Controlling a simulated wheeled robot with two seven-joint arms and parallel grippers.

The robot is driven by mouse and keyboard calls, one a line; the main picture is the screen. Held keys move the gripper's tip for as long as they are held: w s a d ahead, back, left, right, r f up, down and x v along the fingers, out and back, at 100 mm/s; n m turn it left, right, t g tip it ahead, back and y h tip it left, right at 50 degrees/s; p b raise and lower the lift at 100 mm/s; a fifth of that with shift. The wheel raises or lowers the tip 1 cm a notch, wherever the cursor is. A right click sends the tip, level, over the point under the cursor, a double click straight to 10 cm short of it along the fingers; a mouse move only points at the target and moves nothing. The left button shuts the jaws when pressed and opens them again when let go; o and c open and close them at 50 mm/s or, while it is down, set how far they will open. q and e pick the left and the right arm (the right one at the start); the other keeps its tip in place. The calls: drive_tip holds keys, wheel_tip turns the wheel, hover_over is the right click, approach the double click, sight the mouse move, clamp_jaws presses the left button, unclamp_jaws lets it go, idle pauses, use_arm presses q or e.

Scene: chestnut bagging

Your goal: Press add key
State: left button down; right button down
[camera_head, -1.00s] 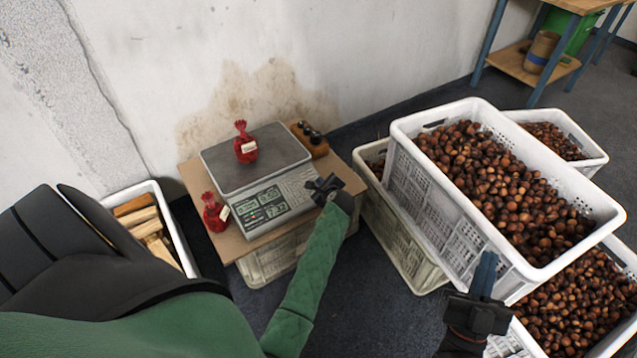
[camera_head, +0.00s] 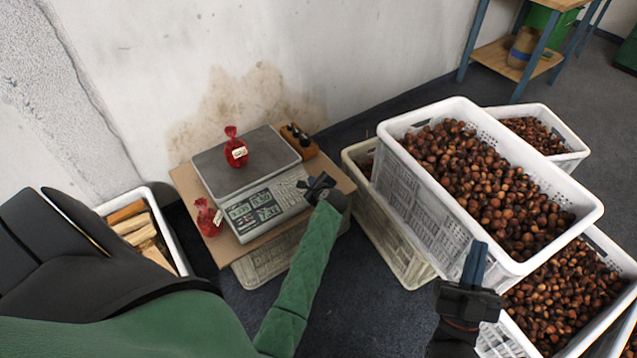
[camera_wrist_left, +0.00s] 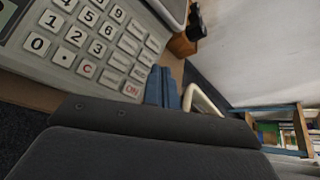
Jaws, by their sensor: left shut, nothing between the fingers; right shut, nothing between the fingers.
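The grey scale (camera_head: 248,190) stands on a low board-topped crate, with a red net bag (camera_head: 236,150) on its plate. Its front has a lit display (camera_head: 251,208) and a keypad (camera_head: 289,190). The wrist view shows the keypad (camera_wrist_left: 107,46) close up: number keys, a red C, a red ON key (camera_wrist_left: 131,90), and small-lettered keys in the right column, hard to read. My left gripper (camera_head: 318,184) is shut and empty at the keypad's right edge; its blue fingers (camera_wrist_left: 165,88) show beside the ON key. Contact cannot be told. My right gripper (camera_head: 474,264) is shut and empty by the chestnut crate.
A second red bag (camera_head: 208,217) lies left of the scale on the board. A dark-topped wooden block (camera_head: 300,141) is behind right. White chestnut crates (camera_head: 425,187) fill the right; a wood-filled box (camera_head: 172,224) stands left. The wall is close behind.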

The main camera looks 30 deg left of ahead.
wheel_tip(320, 180, up, 4)
drive_tip(key=p, duration=0.3)
drive_tip(key=shift+f, duration=0.2)
idle(1.5)
